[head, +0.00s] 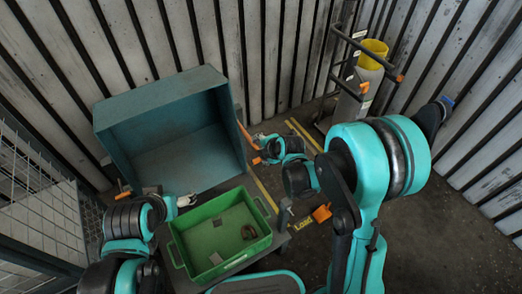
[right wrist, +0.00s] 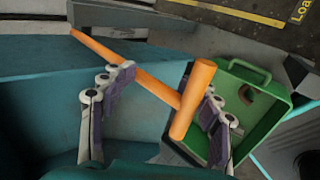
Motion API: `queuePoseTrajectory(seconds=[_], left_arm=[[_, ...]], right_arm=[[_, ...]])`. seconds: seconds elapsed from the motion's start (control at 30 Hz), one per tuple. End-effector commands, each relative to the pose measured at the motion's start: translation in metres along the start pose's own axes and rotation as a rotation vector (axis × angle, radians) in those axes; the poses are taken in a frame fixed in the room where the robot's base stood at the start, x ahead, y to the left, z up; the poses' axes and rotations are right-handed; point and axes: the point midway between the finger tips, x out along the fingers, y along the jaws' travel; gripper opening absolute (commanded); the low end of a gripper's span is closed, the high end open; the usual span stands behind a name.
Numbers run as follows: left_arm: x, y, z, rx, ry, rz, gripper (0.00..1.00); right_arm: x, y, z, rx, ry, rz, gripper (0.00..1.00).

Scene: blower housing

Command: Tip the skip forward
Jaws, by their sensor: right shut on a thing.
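The teal skip (head: 150,118) stands at the left centre, its open side facing me and its inside looking empty. An orange handle (head: 246,135) is on its right side; in the right wrist view the orange T-shaped bar (right wrist: 140,72) passes between the fingers. My right gripper (head: 258,150) is shut on this handle, next to the skip's right wall. My left gripper (head: 184,201) is by the skip's lower left front edge, near another orange piece (head: 124,188). Its fingers are too small to tell if they hold anything.
A green crate (head: 179,246) stands on a dark table just in front of the skip, with a brown ring (head: 249,232) and flat pieces inside. A trolley (head: 343,88) with a yellow-topped cylinder stands back right. Wire mesh is at left.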

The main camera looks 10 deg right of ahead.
Motion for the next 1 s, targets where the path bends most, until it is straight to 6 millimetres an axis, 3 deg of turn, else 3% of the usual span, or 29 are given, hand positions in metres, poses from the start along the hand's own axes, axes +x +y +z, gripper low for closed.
queuePoseTrajectory(seconds=[0.2,0.7,0.73,0.8,1.0], left_arm=[[0.0059,0.0,0.0042,0.0,0.0,0.0,0.81],[0.0074,0.0,0.0052,0.0,0.0,0.0,0.81],[0.0074,0.0,0.0052,0.0,0.0,0.0,0.81],[0.0074,0.0,0.0053,0.0,0.0,0.0,0.81],[0.0072,0.0,0.0051,0.0,0.0,0.0,0.81]], right_arm=[[0.0099,-0.0051,-0.0002,-0.004,0.002,-0.006,0.08],[0.0118,-0.0082,0.0001,-0.005,0.0,-0.007,0.1],[0.0118,-0.0083,0.0001,-0.005,0.0,-0.007,0.59],[0.0117,-0.0083,0.0002,-0.005,-0.001,-0.007,0.49],[0.0112,-0.0078,0.0001,-0.004,0.0,-0.007,0.49]])
